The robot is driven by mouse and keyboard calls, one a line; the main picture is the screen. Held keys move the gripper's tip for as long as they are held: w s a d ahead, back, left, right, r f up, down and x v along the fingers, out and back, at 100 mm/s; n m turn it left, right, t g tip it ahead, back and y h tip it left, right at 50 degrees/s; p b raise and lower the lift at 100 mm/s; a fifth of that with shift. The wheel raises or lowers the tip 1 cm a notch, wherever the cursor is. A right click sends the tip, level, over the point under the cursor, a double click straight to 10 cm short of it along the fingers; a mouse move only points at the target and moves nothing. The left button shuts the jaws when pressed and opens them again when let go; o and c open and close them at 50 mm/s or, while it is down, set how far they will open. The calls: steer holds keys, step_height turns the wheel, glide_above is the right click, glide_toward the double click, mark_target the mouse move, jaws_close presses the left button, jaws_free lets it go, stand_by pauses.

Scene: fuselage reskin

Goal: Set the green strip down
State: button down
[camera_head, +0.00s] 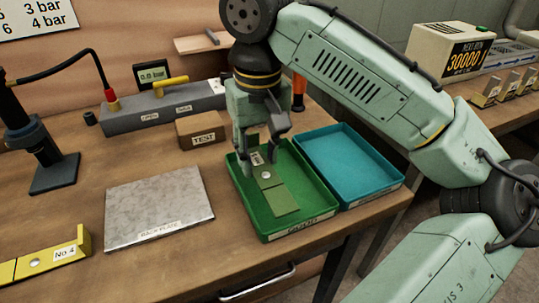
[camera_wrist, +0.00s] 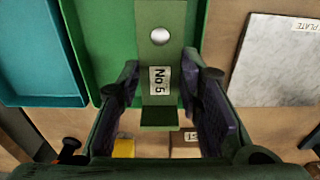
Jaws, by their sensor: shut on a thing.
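The green strip (camera_head: 285,201) has a round silvery rivet or hole and a white label. The strip's near end extends over the inside of the green tray (camera_head: 268,234), whose front label seems to read GOOD. I cannot tell whether the strip touches the tray floor. The tray also shows behind the strip in the wrist view (camera_wrist: 112,40).
A blue tray (camera_head: 350,162) stands right beside the green one. A grey back plate (camera_head: 160,206) lies left. A TEST block (camera_head: 203,131) and a grey fixture (camera_head: 150,116) with a gauge stand behind. A yellow strip No 4 (camera_head: 35,263) lies at front left.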

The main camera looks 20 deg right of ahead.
mark_target(269, 162)
steer(key=shift+w+d+f, duration=0.1)
steer(key=shift+w+d, duration=0.2)
steer(key=shift+d, duration=0.25)
steer(key=shift+w+d, duration=0.25)
steer(key=shift+d, duration=0.3)
steer(key=shift+d+f, duration=0.15)
steer(key=shift+d, duration=0.05)
steer(key=shift+w+f+p, duration=0.1)
steer(key=shift+f+p, duration=0.35)
steer(key=shift+f, duration=1.2)
steer(key=shift+f, duration=0.1)
steer(key=shift+f, duration=0.1)
steer(key=c, duration=1.1)
jaws_free()
steer(key=r, duration=1.2)
steer(key=shift+s+r, duration=0.2)
steer(key=shift+s, duration=0.15)
